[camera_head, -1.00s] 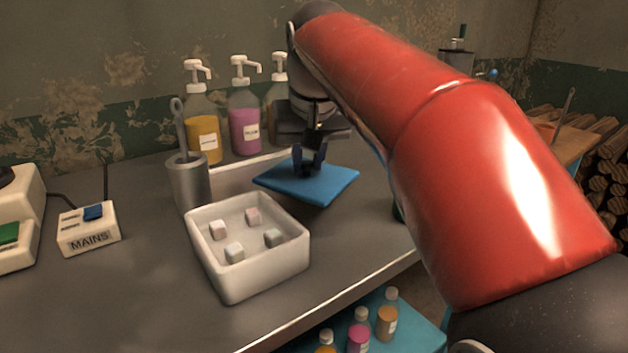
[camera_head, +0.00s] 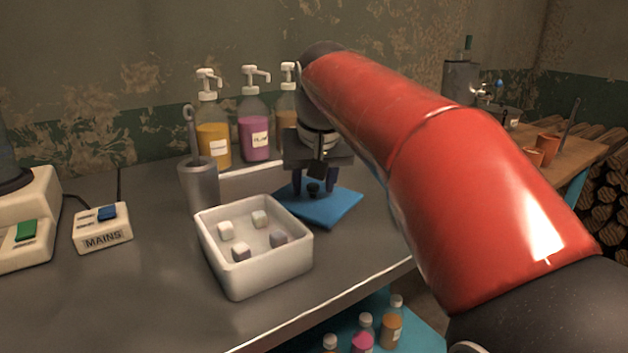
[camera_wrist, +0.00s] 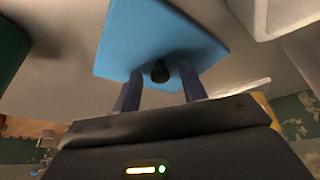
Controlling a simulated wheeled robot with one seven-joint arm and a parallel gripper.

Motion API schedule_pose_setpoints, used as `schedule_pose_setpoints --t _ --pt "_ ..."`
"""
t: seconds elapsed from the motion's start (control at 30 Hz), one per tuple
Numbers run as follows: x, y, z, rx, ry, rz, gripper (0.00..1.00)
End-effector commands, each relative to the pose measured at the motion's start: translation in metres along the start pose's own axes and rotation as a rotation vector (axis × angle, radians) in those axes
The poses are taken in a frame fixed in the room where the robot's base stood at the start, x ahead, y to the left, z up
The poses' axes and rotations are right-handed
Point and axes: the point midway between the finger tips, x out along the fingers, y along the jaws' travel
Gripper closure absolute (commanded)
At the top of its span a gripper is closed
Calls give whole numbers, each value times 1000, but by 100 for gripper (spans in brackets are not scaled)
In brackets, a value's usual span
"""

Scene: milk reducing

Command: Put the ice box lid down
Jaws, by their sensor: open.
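The ice box lid is a flat blue square (camera_head: 325,211) with a dark round knob (camera_head: 313,188). It lies on the grey counter, just behind and to the right of the ice box. My gripper (camera_head: 313,182) is open above the lid, its two fingers on either side of the knob and apart from it. In the wrist view the lid (camera_wrist: 150,38) and its knob (camera_wrist: 160,72) show between the spread fingers. The white ice box (camera_head: 258,270) stands uncovered with several pale ice cubes inside.
A metal cup with a tool (camera_head: 199,182) stands behind the ice box. Pump bottles (camera_head: 254,128) line the back, partly hidden by my arm. A MAINS switch box (camera_head: 103,232) sits left. Small bottles stand on a lower blue shelf (camera_head: 420,335). The front left counter is clear.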

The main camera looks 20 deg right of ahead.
Motion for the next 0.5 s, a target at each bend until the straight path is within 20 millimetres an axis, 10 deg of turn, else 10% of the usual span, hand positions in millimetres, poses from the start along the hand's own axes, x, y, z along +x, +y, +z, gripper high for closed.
schedule_pose_setpoints --t 0.5 --pt "-76 0 -2 0 5 -1 58"
